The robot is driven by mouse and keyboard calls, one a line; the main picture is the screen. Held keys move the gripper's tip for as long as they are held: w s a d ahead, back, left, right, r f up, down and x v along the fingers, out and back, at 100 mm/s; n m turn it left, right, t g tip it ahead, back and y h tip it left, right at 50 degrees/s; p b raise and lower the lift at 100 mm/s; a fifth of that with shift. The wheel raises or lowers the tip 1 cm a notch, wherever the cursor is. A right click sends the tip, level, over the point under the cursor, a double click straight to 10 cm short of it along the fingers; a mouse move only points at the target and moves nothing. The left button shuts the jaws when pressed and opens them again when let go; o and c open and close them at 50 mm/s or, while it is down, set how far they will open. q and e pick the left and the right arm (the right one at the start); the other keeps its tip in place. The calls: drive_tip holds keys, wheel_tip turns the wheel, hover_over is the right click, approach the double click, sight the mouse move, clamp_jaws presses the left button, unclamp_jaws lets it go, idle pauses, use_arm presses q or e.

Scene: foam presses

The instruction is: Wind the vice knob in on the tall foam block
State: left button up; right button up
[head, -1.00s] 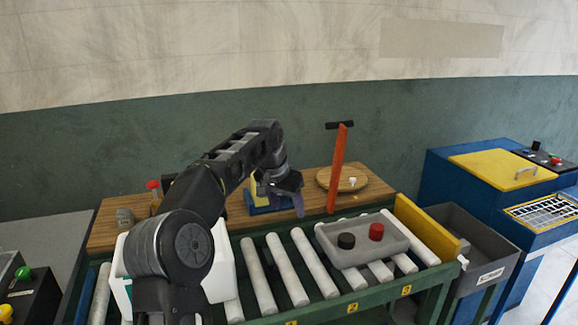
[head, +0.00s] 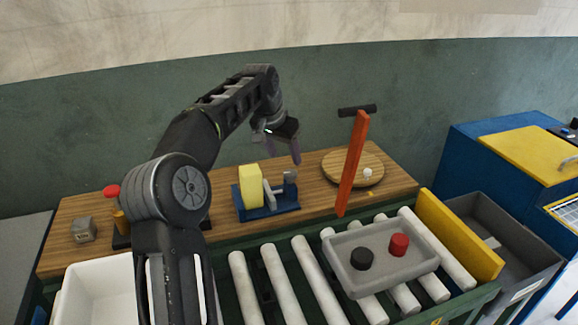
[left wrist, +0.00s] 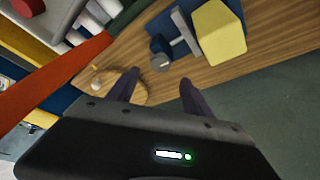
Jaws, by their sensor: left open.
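The vice (head: 268,208) has a blue base and stands on the wooden bench top. The tall yellow foam block (head: 250,186) stands upright in it, at its left end. A pale upright jaw plate stands just right of the block; I cannot tell whether it touches. The grey vice knob (head: 290,177) is at the right end. In the left wrist view the foam block (left wrist: 218,34) and the knob (left wrist: 160,62) show beyond the fingers. My left gripper (head: 297,153) is open and empty, above and slightly right of the knob, apart from it. My right gripper is not in view.
An orange lever (head: 353,165) with a black crossbar leans up right of the vice, before a round wooden board (head: 367,168). A grey tray (head: 345,280) with black and red knobs sits on the rollers. A white bin (head: 85,290) is at front left.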

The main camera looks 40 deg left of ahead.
sight(290, 172)
use_arm(q)
drive_tip(key=shift+p+x, duration=0.55)
drive_tip(key=shift+x, duration=3.45)
clamp_jaws()
